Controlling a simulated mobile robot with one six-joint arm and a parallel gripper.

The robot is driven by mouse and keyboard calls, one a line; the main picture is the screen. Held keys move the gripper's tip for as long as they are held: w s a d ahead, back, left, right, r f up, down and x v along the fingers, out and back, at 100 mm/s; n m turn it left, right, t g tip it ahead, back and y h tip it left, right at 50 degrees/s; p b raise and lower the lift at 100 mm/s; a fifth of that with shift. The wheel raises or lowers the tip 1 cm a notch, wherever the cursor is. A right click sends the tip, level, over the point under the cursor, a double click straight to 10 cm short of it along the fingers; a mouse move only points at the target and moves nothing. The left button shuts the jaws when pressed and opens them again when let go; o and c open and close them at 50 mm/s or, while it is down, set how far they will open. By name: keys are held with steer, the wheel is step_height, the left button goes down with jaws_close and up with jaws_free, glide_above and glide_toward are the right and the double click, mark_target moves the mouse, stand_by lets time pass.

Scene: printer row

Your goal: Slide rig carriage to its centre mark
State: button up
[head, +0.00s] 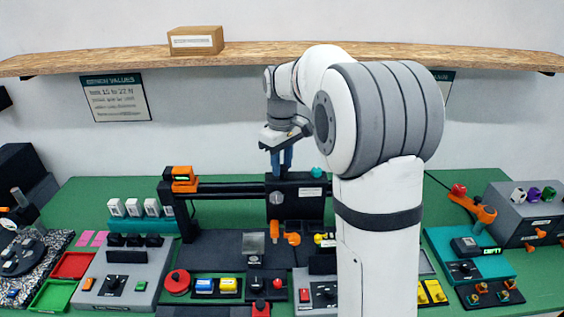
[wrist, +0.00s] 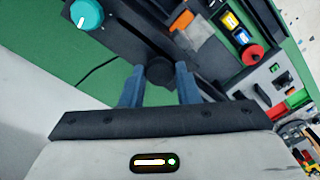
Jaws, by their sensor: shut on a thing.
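The rig is a black rail (head: 235,188) on posts across the green bench. Its carriage (head: 312,203) is a dark block on the rail's right part, with a pale label and a grey round dial on its front. My gripper (head: 282,170) points down at the carriage's top, blue fingers close together. In the wrist view the fingers stand on both sides of a round black knob (wrist: 160,71), and my gripper is shut on it. My arm hides the rail's right end. I cannot make out the centre mark.
An orange unit with a small display (head: 181,178) sits at the rail's left end. A teal knob (head: 317,172) stands just right of my gripper. Orange clamp parts (head: 276,228) are below the rail. A wooden shelf (head: 120,59) runs along the wall above.

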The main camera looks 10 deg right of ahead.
jaws_close()
steer(key=a, duration=0.3)
steer(key=w+a, duration=0.1)
steer(key=a, duration=0.2)
steer(key=shift+w+a+p, duration=0.15)
steer(key=shift+a+p, duration=0.05)
steer(key=shift+p, duration=0.1)
steer(key=o, duration=1)
jaws_free()
steer(key=shift+r, duration=0.1)
step_height(320, 180, up, 8)
steer(key=shift+f+b, duration=0.15)
steer(key=shift+b, duration=0.4)
